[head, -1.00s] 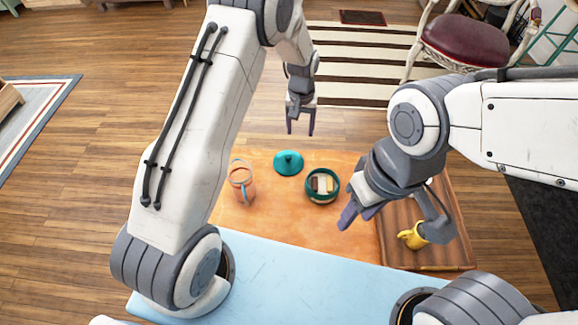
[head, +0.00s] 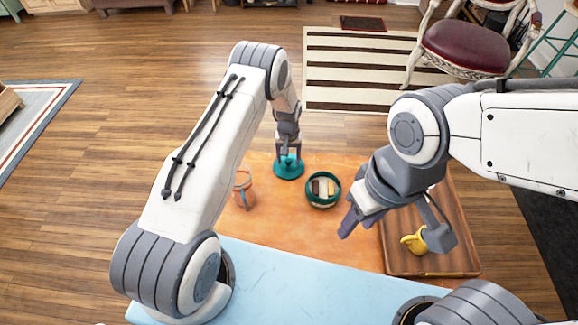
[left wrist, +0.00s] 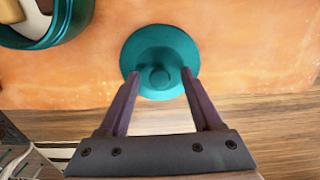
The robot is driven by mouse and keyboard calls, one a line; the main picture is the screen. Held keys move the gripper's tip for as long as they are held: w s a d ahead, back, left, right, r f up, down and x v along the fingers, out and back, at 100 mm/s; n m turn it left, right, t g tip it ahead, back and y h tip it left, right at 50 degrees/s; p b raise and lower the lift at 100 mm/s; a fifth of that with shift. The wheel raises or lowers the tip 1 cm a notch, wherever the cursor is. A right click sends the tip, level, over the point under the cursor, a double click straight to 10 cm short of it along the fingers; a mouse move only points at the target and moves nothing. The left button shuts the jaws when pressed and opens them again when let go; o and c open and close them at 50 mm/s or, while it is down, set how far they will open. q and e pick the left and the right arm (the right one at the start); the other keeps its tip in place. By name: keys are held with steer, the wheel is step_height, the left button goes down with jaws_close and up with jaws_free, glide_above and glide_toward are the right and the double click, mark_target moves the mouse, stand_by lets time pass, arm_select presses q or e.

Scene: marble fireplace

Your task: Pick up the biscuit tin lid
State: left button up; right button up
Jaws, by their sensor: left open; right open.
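The teal biscuit tin lid (head: 288,169) lies on the orange table top near its far edge, with its round knob up. My left gripper (head: 288,157) is over the lid, pointing down and open. In the left wrist view the lid (left wrist: 160,50) shows its knob between the two fingertips of the left gripper (left wrist: 159,78), not gripped. The teal tin (head: 323,202) stands open to the right of the lid with biscuits in it. It also shows in the left wrist view (left wrist: 84,28). My right gripper (head: 346,221) is open and empty, in front of the tin.
A yellow mug (head: 414,242) lies on a wooden tray (head: 440,266) at the right. The orange table top (head: 290,235) is clear in the middle.

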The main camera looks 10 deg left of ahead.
arm_select(q)
steer(key=shift+f, duration=0.6)
jaws_close()
steer(key=shift+r, duration=0.1)
